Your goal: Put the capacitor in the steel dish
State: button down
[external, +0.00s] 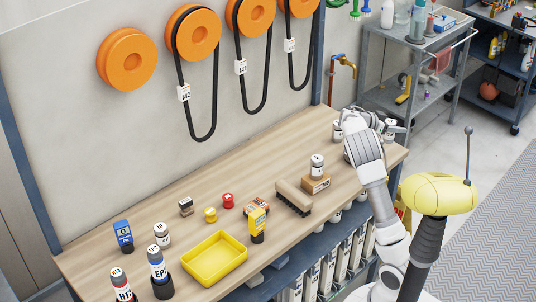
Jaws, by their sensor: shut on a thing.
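My arm reaches over the far right end of the workbench, and my gripper (341,126) is small and partly hidden by my own arm links. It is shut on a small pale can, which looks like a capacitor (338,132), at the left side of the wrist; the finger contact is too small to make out. Similar pale cans are a can on a wooden block (317,163) and a can at the near left (162,236). I cannot make out a steel dish; my arm covers part of the bench's right end.
On the bench (130,200) are a yellow tray (243,250), a brush (294,198), a yellow meter (257,222), a blue meter (123,236) and bottles in dark holders (157,265). Belts hang from orange wheels (127,58) on the wall. The bench's back middle is clear.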

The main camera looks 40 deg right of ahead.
jog(key=w+a+f, duration=0.1)
jog(key=w+f, duration=0.1)
jog(key=w, duration=0.1)
jog(key=w+a+f, duration=0.1)
jog(key=w+f, duration=0.1)
jog(key=w, duration=0.2)
jog(key=w+a+f, duration=0.1)
jog(key=w+f, duration=0.2)
jog(key=shift+w+a+b, duration=0.2)
jog(key=shift+w+b, duration=0.05)
jog(key=shift+b, duration=0.1)
jog(key=shift+w+f, duration=0.1)
jog(key=shift+f, duration=0.1)
jog(key=shift+f+b, duration=0.4)
jog(key=shift+f, duration=1.45)
jog(key=shift+f, duration=0.15)
jog(key=shift+c, duration=1.3)
grip_release()
jog(key=shift+r, duration=0.3)
jog(key=p+v, duration=0.1)
jog(key=v, duration=1.1)
